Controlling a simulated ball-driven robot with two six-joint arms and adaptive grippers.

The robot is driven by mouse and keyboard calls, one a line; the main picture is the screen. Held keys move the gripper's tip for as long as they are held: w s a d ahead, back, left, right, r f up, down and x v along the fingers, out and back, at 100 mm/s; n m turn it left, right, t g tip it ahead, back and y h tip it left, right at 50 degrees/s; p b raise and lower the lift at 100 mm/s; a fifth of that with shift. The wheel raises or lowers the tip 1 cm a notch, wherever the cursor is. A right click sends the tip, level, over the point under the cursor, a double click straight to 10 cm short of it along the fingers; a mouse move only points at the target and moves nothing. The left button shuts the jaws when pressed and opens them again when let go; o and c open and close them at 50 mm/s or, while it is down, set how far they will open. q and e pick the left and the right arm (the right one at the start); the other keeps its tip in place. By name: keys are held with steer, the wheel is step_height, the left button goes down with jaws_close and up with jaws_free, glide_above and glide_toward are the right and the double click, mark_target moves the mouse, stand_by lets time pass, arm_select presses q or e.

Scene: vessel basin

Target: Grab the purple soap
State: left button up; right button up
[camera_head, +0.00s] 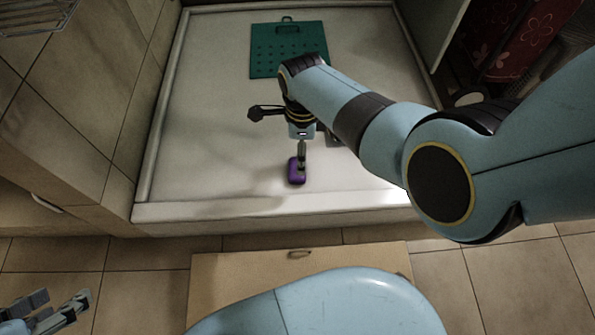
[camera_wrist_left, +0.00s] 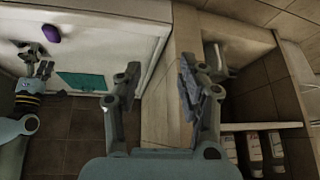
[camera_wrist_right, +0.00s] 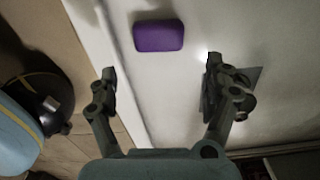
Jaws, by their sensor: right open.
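The purple soap (camera_head: 296,174) lies on the white basin floor near its front edge. It also shows in the left wrist view (camera_wrist_left: 47,33). In the right wrist view the soap (camera_wrist_right: 158,37) lies ahead of my right gripper (camera_wrist_right: 160,68), between the lines of its two spread fingers, with nothing held. In the head view my right gripper (camera_head: 301,153) points down and a finger overlaps the soap's upper part; contact cannot be told. My left gripper (camera_head: 62,311) is low at the left, far from the soap. Its fingers are apart and empty in the left wrist view (camera_wrist_left: 160,72).
A green perforated mat (camera_head: 289,50) lies at the back of the white basin (camera_head: 200,100). A grey square plate (camera_wrist_right: 250,80) shows behind my right finger. A raised front rim (camera_head: 240,210) and a tiled wall bound the basin. A brown board (camera_head: 225,275) lies in front.

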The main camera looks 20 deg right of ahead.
mark_target(293, 178)
step_height(293, 178, down, 2)
steer(key=shift+a+b, duration=0.1)
steer(key=shift+b, duration=0.4)
steer(key=shift+f+b, duration=0.3)
steer(key=shift+f, duration=0.15)
steer(key=shift+a+f+b, duration=0.2)
steer(key=shift+f+b, duration=0.65)
steer(key=shift+f, duration=0.15)
arm_select(q)
step_height(293, 178, down, 5)
steer(key=s+t+b, duration=0.1)
steer(key=s+t, duration=0.1)
steer(key=t, duration=0.3)
arm_select(e)
steer(key=shift+a+f, duration=0.2)
steer(key=shift+f, duration=0.4)
step_height(293, 178, down, 2)
steer(key=shift+w+b, duration=0.1)
steer(key=shift+b, duration=0.7)
steer(key=c, duration=1)
arm_select(q)
steer(key=w+d+r+m+t+h, duration=0.1)
steer(key=w+r+t, duration=0.5)
steer(key=w+r, duration=0.2)
steer(key=shift+w+d+r, duration=0.15)
steer(key=shift+w+r, duration=0.1)
steer(key=shift+r, duration=0.7)
arm_select(e)
steer(key=shift+r, duration=0.1)
